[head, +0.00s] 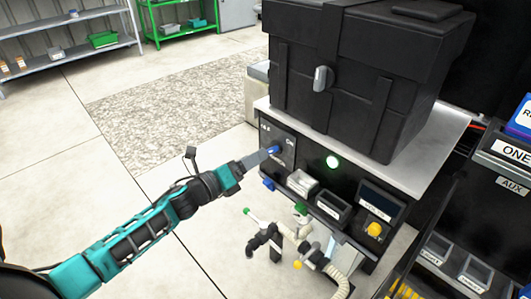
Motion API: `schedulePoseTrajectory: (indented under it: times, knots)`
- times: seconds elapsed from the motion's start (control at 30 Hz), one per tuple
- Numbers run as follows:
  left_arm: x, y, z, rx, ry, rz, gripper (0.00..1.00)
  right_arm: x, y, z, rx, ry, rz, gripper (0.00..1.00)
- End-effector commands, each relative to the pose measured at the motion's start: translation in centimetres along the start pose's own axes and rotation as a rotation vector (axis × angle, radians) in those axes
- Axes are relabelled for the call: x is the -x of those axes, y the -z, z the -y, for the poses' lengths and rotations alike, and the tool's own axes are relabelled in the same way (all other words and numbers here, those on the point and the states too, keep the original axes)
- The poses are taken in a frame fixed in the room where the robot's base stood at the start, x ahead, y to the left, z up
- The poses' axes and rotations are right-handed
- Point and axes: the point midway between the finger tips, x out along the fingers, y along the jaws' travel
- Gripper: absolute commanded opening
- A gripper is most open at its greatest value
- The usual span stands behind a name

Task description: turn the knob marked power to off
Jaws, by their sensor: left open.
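My right gripper is out of view.
A large black tote (350,75) stands on top. Pipes with green-handled valves (300,208) stick out below. A labelled black cabinet (480,215) is at right. Floor at left is open.

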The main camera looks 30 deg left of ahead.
Motion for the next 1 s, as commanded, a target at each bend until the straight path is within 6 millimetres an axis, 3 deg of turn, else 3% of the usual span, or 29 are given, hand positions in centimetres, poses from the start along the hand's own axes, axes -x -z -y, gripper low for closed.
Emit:
schedulePoseTrajectory:
  times: [0.1,0.3,0.77,1.0]
  knots:
    - [-2.1,0.0,-0.1,0.001,0.002,0.002,0.74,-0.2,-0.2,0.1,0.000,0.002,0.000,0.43]
    - [-4.4,0.0,-0.1,0.002,0.000,0.001,0.74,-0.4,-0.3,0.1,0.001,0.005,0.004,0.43]
    - [-5.3,0.0,0.0,0.002,0.000,0.000,0.74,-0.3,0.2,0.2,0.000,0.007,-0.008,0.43]
    - [-5.3,0.0,0.0,0.002,0.000,0.000,0.52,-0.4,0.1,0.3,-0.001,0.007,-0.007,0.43]
